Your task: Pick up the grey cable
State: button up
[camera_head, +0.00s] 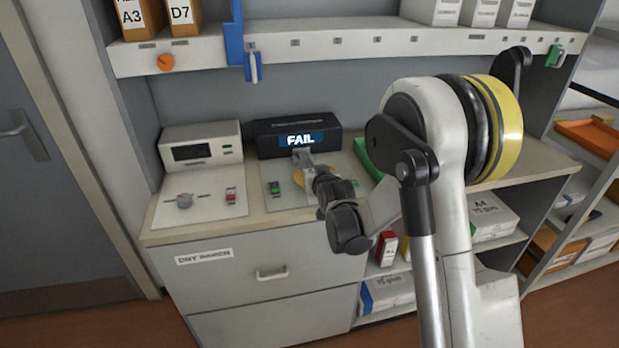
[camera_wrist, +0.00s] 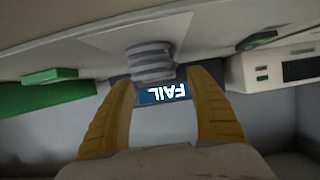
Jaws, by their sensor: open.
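A grey ribbed bundle (camera_wrist: 150,62), which looks like the coiled grey cable, stands on the bench in the wrist view, which is upside down. A grey piece (camera_head: 302,157) in front of the lit FAIL display in the head view appears to be the same thing, mostly hidden by my gripper. My gripper (camera_head: 303,170) reaches over the bench toward the display. In the wrist view, its two yellow fingers (camera_wrist: 158,80) are apart, with the bundle at the gap between their tips. Contact cannot be told.
The dark tester with the FAIL display (camera_head: 297,140) stands behind my gripper. A green object (camera_head: 366,160) lies to the right. A shelf (camera_head: 330,43) hangs above.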

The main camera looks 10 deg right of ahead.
jog(key=shift+x, duration=1.2)
jog(key=shift+c, duration=0.2)
grip_shut()
jog(key=shift+r, duration=0.1)
